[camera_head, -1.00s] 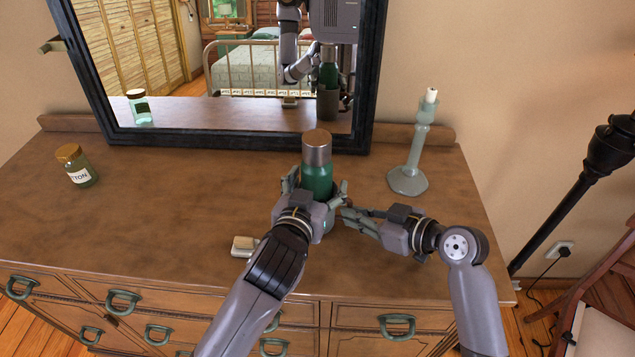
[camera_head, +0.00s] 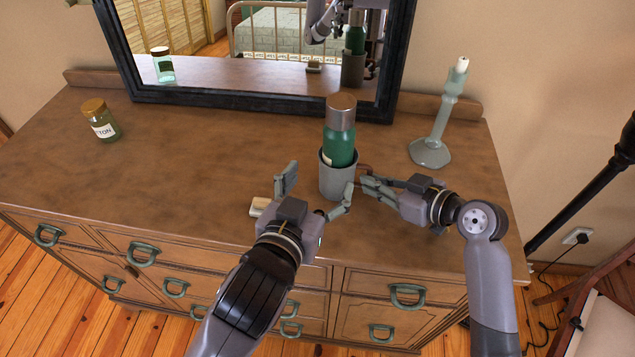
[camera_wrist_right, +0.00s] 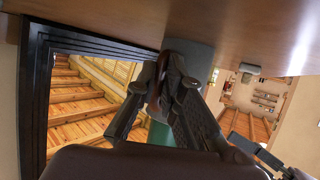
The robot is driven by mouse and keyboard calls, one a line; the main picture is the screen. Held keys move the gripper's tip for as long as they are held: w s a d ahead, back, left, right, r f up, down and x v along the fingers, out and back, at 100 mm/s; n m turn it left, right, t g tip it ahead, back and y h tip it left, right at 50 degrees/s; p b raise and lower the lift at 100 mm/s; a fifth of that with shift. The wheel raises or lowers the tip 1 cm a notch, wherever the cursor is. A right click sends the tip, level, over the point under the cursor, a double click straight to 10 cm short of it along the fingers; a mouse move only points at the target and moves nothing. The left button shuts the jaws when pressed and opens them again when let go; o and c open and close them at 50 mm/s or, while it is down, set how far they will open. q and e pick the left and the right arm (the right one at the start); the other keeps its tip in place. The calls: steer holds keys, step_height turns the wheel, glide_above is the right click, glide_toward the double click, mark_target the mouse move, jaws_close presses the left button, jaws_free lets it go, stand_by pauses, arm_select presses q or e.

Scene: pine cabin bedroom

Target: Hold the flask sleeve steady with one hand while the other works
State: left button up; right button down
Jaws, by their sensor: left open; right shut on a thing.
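The green flask with a copper-coloured cap (camera_head: 340,132) stands upright in the grey flask sleeve (camera_head: 337,182) on the dresser top. My right gripper (camera_head: 368,186) is at the sleeve's right side, shut on the sleeve, near a small brown part. In the right wrist view, which is upside down, my right gripper's dark fingers (camera_wrist_right: 160,100) cover much of the grip; the sleeve (camera_wrist_right: 190,52) and a bit of the green flask (camera_wrist_right: 160,136) show behind. My left gripper (camera_head: 316,190) is open and empty, front left of the sleeve; one finger is close to its front.
A small cream block (camera_head: 259,206) lies left of my left gripper. A jar with a label (camera_head: 102,121) stands at the far left. A pale green candlestick (camera_head: 438,125) stands back right. A framed mirror (camera_head: 250,102) is behind. The dresser top's left middle is clear.

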stand_by(0.3)
steer(key=c, duration=1.6)
jaws_free()
